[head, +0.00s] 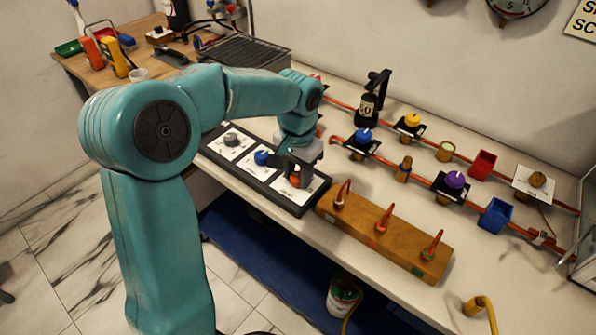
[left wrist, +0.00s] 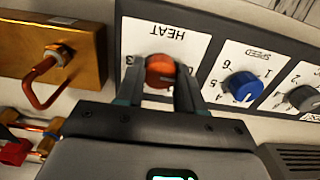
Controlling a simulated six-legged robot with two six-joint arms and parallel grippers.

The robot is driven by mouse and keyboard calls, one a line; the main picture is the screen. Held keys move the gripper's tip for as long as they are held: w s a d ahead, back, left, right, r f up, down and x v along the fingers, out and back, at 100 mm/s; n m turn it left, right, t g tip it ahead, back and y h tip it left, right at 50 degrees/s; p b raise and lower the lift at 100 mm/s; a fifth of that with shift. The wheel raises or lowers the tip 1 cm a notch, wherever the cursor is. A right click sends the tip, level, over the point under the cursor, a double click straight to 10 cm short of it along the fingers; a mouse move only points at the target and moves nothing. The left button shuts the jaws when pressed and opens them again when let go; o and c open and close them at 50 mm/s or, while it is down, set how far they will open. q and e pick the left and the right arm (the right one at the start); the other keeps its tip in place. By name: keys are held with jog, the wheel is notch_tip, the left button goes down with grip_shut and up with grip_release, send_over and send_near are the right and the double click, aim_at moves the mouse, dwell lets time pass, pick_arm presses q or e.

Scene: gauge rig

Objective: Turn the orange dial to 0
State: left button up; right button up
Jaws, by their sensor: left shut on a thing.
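The orange dial (left wrist: 160,71) sits on a white plate marked HEAT in the left wrist view. The same dial shows in the head view (head: 296,182), partly covered by my gripper. My left gripper (left wrist: 160,85) is shut on the orange dial, with one finger on each side of it. In the head view my left gripper (head: 297,172) reaches down over the right end of the dial panel (head: 262,193). A 3 shows at the left of the dial; the pointer and the other numbers are hidden by the fingers. My right gripper is not in view.
A blue dial (left wrist: 241,87) marked SPEED and a grey dial (left wrist: 305,97) share the panel. A wooden block (head: 400,242) with several copper hooks stands close to the right. Pipes with coloured valves run behind, near a blue box (head: 495,215) and a red box (head: 482,165).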

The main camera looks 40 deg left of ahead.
aim_at(297, 176)
pick_arm(q)
jog(key=shift+r, duration=0.1)
jog(key=o, duration=1)
jog(key=shift+o, duration=0.2)
notch_tip(297, 176, up, 16)
jog(key=p, duration=0.3)
jog(key=shift+r, duration=0.2)
